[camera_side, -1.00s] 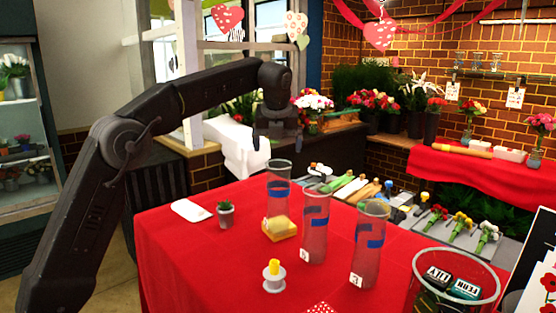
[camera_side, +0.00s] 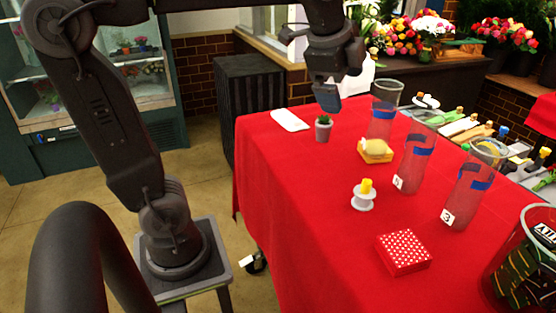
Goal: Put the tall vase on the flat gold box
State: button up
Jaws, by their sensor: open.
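Three tall clear vases with blue bands stand upright on the red table. The back-left vase (camera_side: 381,122) appears to stand on the flat gold box (camera_side: 377,156), its base showing over the box's top. The middle vase (camera_side: 413,165) and the right vase (camera_side: 465,195) stand on the cloth, with white number tags low on them. My gripper (camera_side: 327,103) is open and looks empty. It hangs left of the back-left vase, apart from it, and appears just above a small potted cactus (camera_side: 323,131).
A grey spool with a yellow top (camera_side: 363,195) and a red dotted box (camera_side: 403,253) lie in front of the vases. A white flat item (camera_side: 290,120) lies at the back left. A large glass container (camera_side: 525,265) stands front right. The table's left front is clear.

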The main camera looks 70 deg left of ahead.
jog(key=s+d+f+n+h, duration=0.1)
jog(key=s+d+f+n, duration=0.2)
jog(key=s+f+n, duration=0.8)
jog(key=s, duration=0.2)
jog(key=shift+s+d+f+t, duration=0.15)
jog(key=shift+s+t, duration=0.15)
jog(key=shift+t, duration=0.1)
jog(key=shift+o, duration=0.4)
